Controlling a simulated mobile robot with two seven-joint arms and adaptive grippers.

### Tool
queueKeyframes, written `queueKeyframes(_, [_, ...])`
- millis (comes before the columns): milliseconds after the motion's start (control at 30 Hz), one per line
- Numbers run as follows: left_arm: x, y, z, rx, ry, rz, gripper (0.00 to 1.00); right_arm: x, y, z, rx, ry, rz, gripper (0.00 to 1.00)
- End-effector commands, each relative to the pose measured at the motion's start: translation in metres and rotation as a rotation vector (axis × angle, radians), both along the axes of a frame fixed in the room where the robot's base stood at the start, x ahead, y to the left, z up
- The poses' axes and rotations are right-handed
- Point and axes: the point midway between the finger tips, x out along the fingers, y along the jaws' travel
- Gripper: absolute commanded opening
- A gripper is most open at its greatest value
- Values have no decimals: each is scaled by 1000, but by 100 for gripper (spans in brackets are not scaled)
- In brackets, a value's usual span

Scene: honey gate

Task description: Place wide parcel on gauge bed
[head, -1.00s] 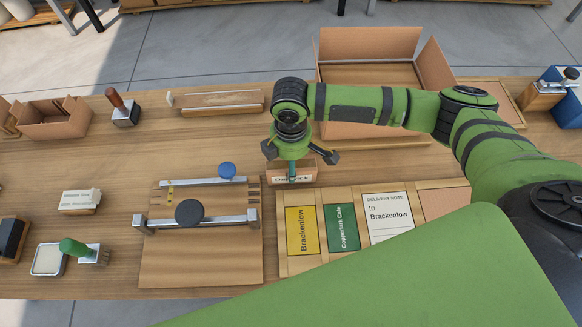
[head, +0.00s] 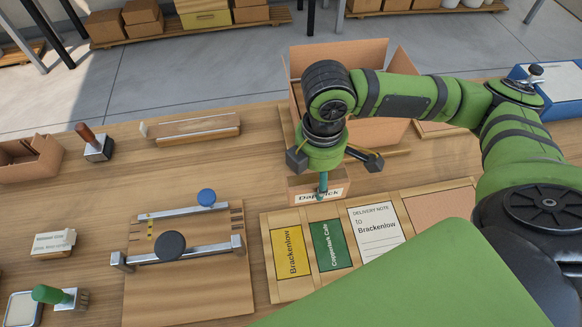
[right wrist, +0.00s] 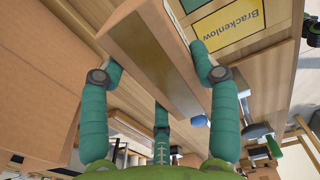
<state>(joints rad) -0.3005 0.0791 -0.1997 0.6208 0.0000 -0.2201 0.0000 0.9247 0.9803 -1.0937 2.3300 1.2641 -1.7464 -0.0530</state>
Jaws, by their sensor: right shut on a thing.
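A cardboard parcel (head: 303,194) with a white label, partly hidden by a finger, is in my right gripper (head: 324,180), above the back edge of the label tray. In the right wrist view the parcel (right wrist: 150,50) lies between the green fingers (right wrist: 160,80), which are shut on it. The gauge bed (head: 185,292), a wooden board with metal rails, a black round knob (head: 171,245) and a blue knob (head: 206,197), lies to the left of the gripper. No parcel is on it. My left gripper is not in view.
The label tray (head: 266,252) with yellow, green and white cards lies right of the bed. An open cardboard box (head: 385,130) stands behind my right arm.

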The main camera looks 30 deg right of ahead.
Motion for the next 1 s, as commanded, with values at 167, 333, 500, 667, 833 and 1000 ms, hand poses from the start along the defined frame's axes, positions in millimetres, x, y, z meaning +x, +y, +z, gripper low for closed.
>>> queueKeyframes(167, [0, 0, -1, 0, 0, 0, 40, -12, -11, 9, 0, 0, 0, 20])
queueKeyframes(333, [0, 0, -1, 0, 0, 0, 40, -13, -12, 12, 1, 0, -18, 20])
queueKeyframes(500, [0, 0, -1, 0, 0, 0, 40, -1, -7, 16, 4, -1, -198, 20])
queueKeyframes(667, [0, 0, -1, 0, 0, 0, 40, 18, 0, 25, 6, 0, -531, 20])
queueKeyframes(833, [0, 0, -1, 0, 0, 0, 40, 37, 9, 36, 7, 1, -890, 20])
queueKeyframes(1000, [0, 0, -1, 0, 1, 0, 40, 49, 14, 45, 5, 1, -1152, 20])
